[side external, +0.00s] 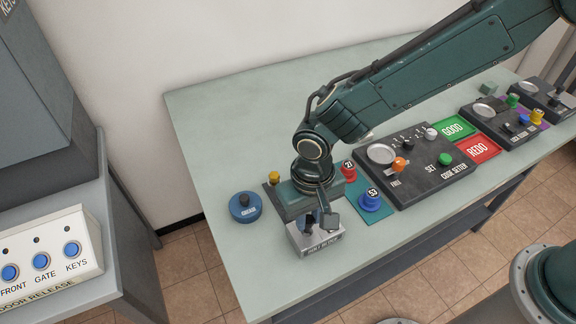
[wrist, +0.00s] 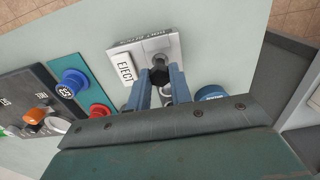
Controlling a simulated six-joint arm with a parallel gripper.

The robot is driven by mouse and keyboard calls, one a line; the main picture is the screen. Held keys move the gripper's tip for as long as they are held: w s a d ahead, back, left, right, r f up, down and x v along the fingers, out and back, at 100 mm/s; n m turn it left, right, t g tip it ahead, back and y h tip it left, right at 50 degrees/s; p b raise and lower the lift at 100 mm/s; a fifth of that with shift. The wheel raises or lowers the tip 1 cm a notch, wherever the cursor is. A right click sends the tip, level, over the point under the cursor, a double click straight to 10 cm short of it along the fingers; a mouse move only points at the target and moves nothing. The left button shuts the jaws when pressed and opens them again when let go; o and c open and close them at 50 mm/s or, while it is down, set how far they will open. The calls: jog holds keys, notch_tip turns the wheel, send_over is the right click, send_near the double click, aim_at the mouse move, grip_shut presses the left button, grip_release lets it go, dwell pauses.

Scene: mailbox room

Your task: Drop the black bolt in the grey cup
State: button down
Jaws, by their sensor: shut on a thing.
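My gripper (side external: 320,216) points down over a small grey box (side external: 318,241) near the table's front left edge. In the wrist view its two blue fingers (wrist: 161,76) are shut on the black bolt (wrist: 160,74), whose dark head shows between the tips. The bolt is at the box's top face; I cannot tell whether it is clear of the box. The same box in the wrist view (wrist: 170,42) carries a white EJECT key (wrist: 125,67). I cannot pick out a grey cup with certainty; my gripper and wrist hide part of the table.
A blue round container (side external: 245,207) stands left of the gripper. A teal plate with red (side external: 348,169) and blue (side external: 370,199) knobs stands right. Beyond are a dark CODE SETTER panel (side external: 430,178), GOOD (side external: 453,128) and REDO (side external: 478,149) pads. The table's back left is clear.

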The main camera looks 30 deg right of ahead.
jog(key=shift+r, duration=1.2)
jog(key=shift+w+d, duration=0.2)
jog(key=shift+w, duration=0.25)
jog(key=w+d+r, duration=0.2)
jog(key=w+d, duration=0.7)
jog(key=w, duration=0.3)
jog(key=shift+w+d+r, duration=0.3)
jog(key=shift+r, duration=0.1)
jog(key=shift+f, duration=0.2)
jog(key=shift+f, duration=1.9)
jog(key=shift+f, duration=0.9)
